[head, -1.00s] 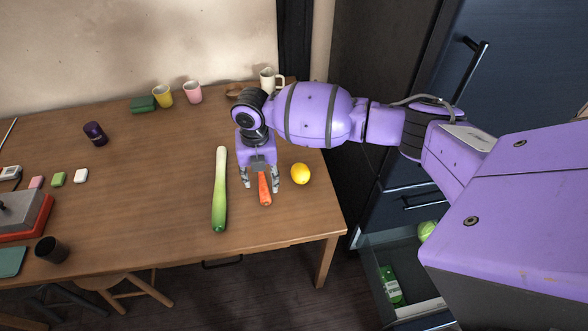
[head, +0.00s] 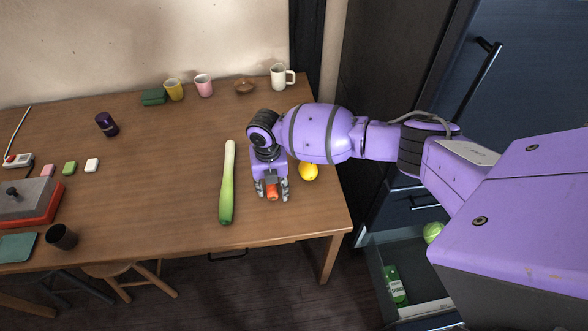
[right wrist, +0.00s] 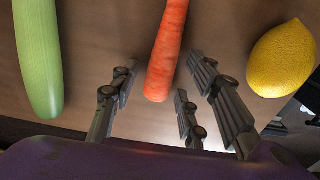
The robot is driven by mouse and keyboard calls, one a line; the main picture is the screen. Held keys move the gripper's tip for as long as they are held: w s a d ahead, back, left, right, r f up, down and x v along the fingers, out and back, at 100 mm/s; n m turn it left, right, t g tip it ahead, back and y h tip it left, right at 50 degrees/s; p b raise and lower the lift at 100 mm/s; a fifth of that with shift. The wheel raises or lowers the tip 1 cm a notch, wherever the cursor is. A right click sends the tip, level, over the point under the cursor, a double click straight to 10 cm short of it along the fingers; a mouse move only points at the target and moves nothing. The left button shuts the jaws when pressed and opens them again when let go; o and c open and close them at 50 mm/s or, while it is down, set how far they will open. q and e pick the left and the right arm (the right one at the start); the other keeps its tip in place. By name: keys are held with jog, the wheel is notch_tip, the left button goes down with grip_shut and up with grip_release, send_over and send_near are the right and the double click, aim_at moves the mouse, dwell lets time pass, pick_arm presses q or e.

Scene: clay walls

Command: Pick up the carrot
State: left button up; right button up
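The orange carrot (head: 272,193) lies on the wooden table, mostly hidden under my right gripper in the head view. It shows clearly in the right wrist view (right wrist: 166,52), its end between the spread fingers. My right gripper (head: 272,190) is open above the carrot, with a finger on each side of it; its fingers also show in the right wrist view (right wrist: 160,105). I see gaps between the fingers and the carrot there. My left gripper is not in view.
A leek (head: 228,185) lies just left of the gripper and a lemon (head: 308,171) just right. Cups, a bowl (head: 244,87) and a pitcher (head: 280,77) stand along the back. An open drawer (head: 402,275) is right of the table.

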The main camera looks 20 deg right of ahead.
jog(key=shift+w+r, duration=0.1)
jog(key=shift+w, duration=0.05)
jog(key=c, duration=0.8)
grip_shut()
jog(key=shift+r, duration=0.15)
